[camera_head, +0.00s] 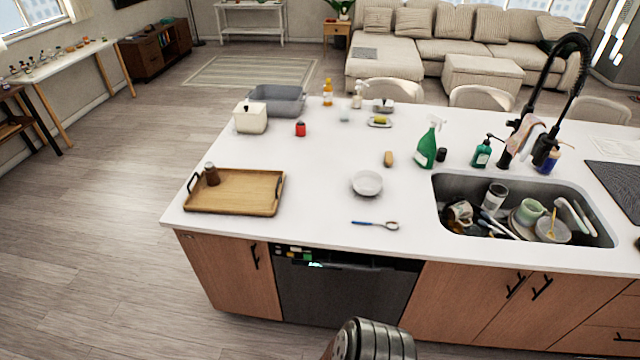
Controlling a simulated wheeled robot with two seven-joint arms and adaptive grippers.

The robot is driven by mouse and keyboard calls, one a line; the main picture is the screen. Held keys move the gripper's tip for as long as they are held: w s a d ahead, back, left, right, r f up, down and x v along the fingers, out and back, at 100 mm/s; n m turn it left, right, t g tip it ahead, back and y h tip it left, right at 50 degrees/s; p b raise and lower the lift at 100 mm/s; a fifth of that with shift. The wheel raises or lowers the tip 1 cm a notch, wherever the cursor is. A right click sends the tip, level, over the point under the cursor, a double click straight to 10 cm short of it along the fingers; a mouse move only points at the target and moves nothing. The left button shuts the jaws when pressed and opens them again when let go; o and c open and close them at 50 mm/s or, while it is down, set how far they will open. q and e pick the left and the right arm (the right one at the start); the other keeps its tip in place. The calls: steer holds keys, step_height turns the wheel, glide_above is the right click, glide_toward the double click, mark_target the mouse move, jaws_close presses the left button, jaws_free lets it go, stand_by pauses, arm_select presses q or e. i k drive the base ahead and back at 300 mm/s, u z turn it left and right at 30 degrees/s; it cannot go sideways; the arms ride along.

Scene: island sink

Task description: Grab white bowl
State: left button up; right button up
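The white bowl (367,185) stands upright on the white island counter (320,215), left of the sink and a little back from the front edge. It looks empty, and nothing touches it. Neither of my grippers shows in the head view. Only a rounded grey metal part of my own body is visible at the bottom middle, below the counter and well apart from the bowl.
A spoon with a blue handle (375,224) lies in front of the bowl. A wooden tray (240,207) is at left; the sink (440,192) with dishes is at right. A green spray bottle (427,148) and a brown sponge (388,158) stand behind. Counter left of the bowl is clear.

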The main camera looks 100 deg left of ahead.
mark_target(366, 183)
steer(key=u, duration=3)
steer(key=k, duration=0.25)
steer(key=u, duration=0.05)
